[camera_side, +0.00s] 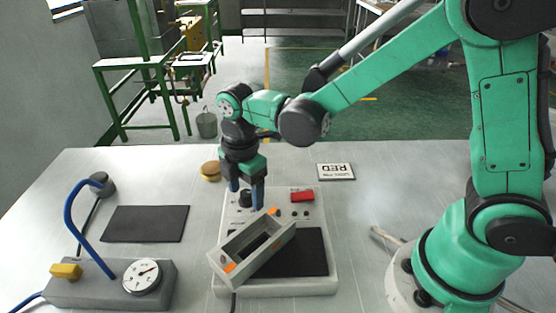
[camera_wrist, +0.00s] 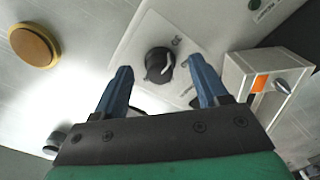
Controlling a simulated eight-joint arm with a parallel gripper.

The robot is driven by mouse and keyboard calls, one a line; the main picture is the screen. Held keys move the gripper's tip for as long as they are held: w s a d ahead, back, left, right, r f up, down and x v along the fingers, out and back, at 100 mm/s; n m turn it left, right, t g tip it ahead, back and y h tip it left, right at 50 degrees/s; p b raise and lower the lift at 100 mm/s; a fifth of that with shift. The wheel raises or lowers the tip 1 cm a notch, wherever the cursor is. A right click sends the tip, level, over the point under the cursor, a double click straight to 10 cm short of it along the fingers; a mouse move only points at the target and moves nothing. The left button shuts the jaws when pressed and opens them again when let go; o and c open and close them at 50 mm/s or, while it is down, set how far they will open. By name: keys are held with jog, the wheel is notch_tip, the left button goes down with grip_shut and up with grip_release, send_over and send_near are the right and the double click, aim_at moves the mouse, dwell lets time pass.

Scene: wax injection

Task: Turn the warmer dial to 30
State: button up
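The warmer (camera_side: 328,285) is a white box with a dark plate (camera_side: 312,250) on its top, in the middle of the table. My gripper (camera_side: 246,196) points down over the dial. Its blue fingers are open, one on each side of the dial, as the wrist view (camera_wrist: 160,66) shows. I see gaps between dial and fingers; exact height is unclear.
A grey open frame (camera_side: 222,256) with orange marks lies slantwise across the warmer, close to the gripper. A red switch (camera_side: 302,196) is right of the dial. A golden disc (camera_side: 210,172), a label card (camera_side: 336,172), a dark mat (camera_side: 145,224) and a gauge box (camera_side: 85,292) lie around.

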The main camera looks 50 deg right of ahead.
aim_at(245, 193)
jog(key=shift+r, duration=2.8)
jog(key=s+d+r+m+t, duration=0.1)
jog(key=s+d+m+t, duration=0.2)
jog(key=m, duration=0.6)
jog(key=s+d+r+m+t, duration=0.2)
jog(key=s+d+m+t, duration=0.1)
jog(key=m, duration=0.6)
jog(key=shift+d+r+t, duration=0.25)
jog(key=shift+d+t, duration=0.25)
jog(key=shift+d, duration=0.7)
